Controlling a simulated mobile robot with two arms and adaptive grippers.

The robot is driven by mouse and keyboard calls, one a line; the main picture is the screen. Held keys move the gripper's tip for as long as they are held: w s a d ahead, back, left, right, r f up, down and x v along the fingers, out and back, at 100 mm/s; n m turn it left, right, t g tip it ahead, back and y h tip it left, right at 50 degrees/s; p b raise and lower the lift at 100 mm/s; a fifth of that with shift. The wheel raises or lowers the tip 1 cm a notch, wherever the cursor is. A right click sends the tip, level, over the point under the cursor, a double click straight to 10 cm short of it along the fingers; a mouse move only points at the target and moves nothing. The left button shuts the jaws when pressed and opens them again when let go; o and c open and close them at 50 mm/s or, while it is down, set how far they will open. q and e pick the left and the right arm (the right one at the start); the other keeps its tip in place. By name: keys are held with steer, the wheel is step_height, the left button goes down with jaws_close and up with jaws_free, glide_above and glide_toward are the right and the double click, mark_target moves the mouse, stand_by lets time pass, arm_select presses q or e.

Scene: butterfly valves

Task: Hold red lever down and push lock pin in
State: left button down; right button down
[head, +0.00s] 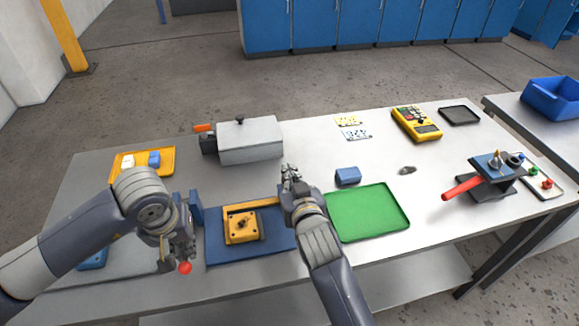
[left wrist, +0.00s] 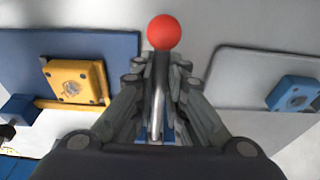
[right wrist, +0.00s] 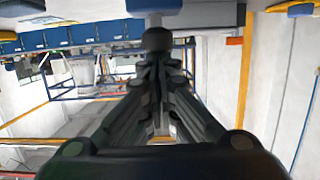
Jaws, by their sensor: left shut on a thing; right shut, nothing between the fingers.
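My left gripper (head: 180,262) is at the front left of the table, shut on a metal rod with a red ball end (left wrist: 168,32). The ball (head: 185,268) also shows in the head view. The rod's other end is hidden between the fingers, so I cannot tell what it joins. A lever with a red grip (head: 462,187) sticks out leftward from a blue-topped black fixture (head: 492,165) at the right, away from both grippers. My right gripper (head: 289,174) is shut and empty above the table's middle. I cannot make out a lock pin for certain.
A yellow block (head: 241,225) sits on a blue mat (head: 222,255) between my arms. A green tray (head: 370,212) and small blue block (head: 347,175) lie right of my right gripper. A grey box (head: 250,142) stands behind. The table's back middle is fairly clear.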

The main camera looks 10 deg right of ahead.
steer(key=shift+f, duration=0.2)
steer(key=s+r, duration=0.6)
steer(key=s, duration=0.3)
steer(key=shift+s+r, duration=0.4)
arm_select(q)
steer(key=c, duration=1.5)
jaws_free()
steer(key=shift+w, duration=0.1)
arm_select(e)
steer(key=shift+w, duration=0.1)
arm_select(q)
steer(key=shift+r, duration=0.1)
